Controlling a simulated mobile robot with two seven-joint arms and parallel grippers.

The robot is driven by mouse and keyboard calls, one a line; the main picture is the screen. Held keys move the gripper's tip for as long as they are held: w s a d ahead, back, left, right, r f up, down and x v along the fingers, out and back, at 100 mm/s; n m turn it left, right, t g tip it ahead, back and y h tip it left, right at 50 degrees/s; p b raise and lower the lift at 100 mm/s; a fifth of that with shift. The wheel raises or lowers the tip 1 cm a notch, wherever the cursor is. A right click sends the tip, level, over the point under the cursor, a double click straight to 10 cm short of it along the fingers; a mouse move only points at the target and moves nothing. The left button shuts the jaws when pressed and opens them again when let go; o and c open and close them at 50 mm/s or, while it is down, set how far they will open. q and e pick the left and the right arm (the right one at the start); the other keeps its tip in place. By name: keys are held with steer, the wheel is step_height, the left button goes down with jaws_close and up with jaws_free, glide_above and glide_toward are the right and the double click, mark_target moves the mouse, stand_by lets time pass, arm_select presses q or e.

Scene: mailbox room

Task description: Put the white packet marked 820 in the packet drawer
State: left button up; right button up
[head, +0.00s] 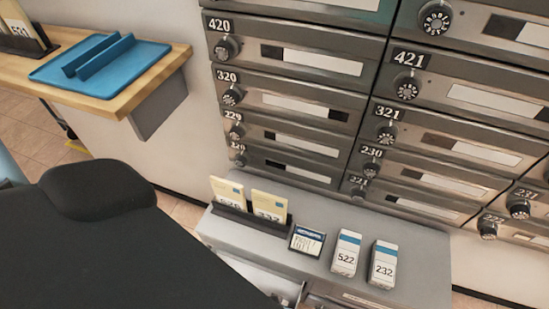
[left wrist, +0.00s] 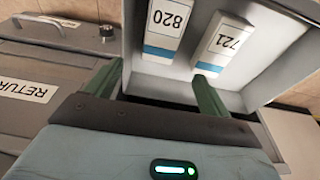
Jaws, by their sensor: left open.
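The white packet marked 820 (left wrist: 163,28) lies in an open grey drawer (left wrist: 262,85) in the left wrist view, its number upside down and a blue band at its near end. A white packet marked 721 (left wrist: 223,43) lies beside it to the right. My left gripper (left wrist: 160,88) is open and empty, its green fingers apart at the drawer's near side. Packet 820 appears between and beyond the fingertips, not gripped. In the head view my dark arm covers the lower left, and packet 820 is hidden. My right gripper is not in view.
White packets 522 (head: 346,254) and 232 (head: 383,264) stand on the grey cabinet top (head: 415,240), beside a label card (head: 306,241) and envelopes in a holder (head: 250,218). Mailboxes (head: 290,62) rise behind. A blue tray (head: 100,65) sits on the wooden shelf. A RETURN label (left wrist: 28,90) shows left.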

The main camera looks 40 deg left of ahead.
arm_select(q)
steer(key=p+v, duration=0.2)
steer(key=v, duration=0.4)
steer(key=shift+r, duration=0.25)
